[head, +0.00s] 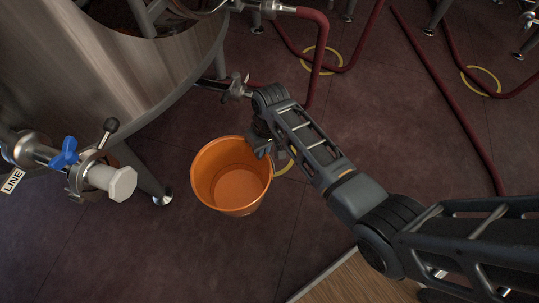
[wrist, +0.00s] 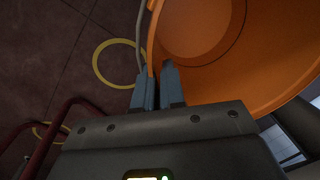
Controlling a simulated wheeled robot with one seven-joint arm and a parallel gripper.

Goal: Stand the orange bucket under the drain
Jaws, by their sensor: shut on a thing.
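The orange bucket (head: 228,178) is upright, open at the top and empty, in the middle of the head view. My gripper (head: 262,148) is shut on its right rim. In the wrist view my gripper's fingers (wrist: 158,88) pinch the wall of the bucket (wrist: 285,75), one finger on each side. I cannot tell whether the bucket's base touches the floor. A small valved outlet (head: 235,90) sticks out low from the steel tank, behind the bucket; it may be the drain, but no label shows there.
The steel tank (head: 110,65) fills the upper left, with a metal leg (head: 160,190) near the bucket. A capped outlet (head: 110,180) and a LINE tag (head: 12,182) are at left. Red hoses (head: 440,85) and yellow floor rings (head: 480,82) lie beyond. Floor in front is clear.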

